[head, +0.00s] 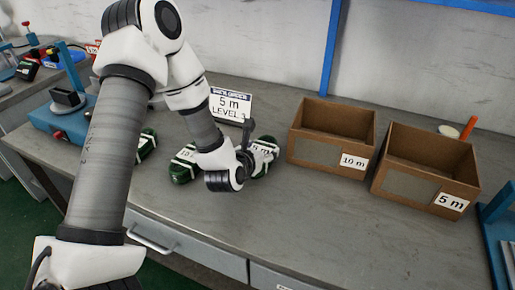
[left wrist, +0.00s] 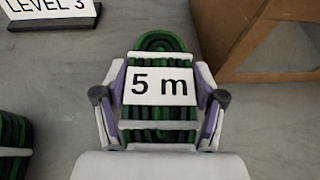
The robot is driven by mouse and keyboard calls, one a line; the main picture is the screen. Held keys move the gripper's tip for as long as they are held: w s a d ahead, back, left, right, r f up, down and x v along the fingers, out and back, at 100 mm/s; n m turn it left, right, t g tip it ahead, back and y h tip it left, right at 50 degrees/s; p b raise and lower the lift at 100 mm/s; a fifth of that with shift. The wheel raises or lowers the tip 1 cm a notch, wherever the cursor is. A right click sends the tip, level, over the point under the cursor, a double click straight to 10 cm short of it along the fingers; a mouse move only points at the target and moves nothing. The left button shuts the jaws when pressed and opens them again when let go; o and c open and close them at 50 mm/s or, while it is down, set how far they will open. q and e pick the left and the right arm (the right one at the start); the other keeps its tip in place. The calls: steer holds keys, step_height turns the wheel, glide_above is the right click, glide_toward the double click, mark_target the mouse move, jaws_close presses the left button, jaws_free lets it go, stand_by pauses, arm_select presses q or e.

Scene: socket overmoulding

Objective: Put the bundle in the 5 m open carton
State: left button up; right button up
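A dark green coiled bundle with white straps and a "5 m" label (head: 263,152) lies on the table, left of the cartons. It shows large and centred in the left wrist view (left wrist: 160,122). My left gripper (head: 246,160) is down at this bundle, with its two fingers (left wrist: 160,92) on either side of it. The pads lie close against its sides; I cannot tell whether they grip it. The open brown carton labelled "5 m" (head: 408,189) stands at the right and looks empty. My right gripper is not in view.
An open carton labelled "10 m" (head: 318,153) stands between the bundle and the 5 m carton. Another green bundle (head: 183,168) lies just left of my gripper. A "5 m LEVEL 3" sign (head: 231,104) stands behind. The table front (head: 330,215) is clear.

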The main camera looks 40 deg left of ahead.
arm_select(q)
steer(key=shift+c, duration=0.8)
steer(key=shift+s+d+r, duration=0.15)
steer(key=shift+s, duration=0.05)
steer(key=shift+s+d, duration=0.1)
steer(key=o, duration=1.5)
steer(key=shift+f, duration=0.25)
steer(key=shift+r, duration=0.15)
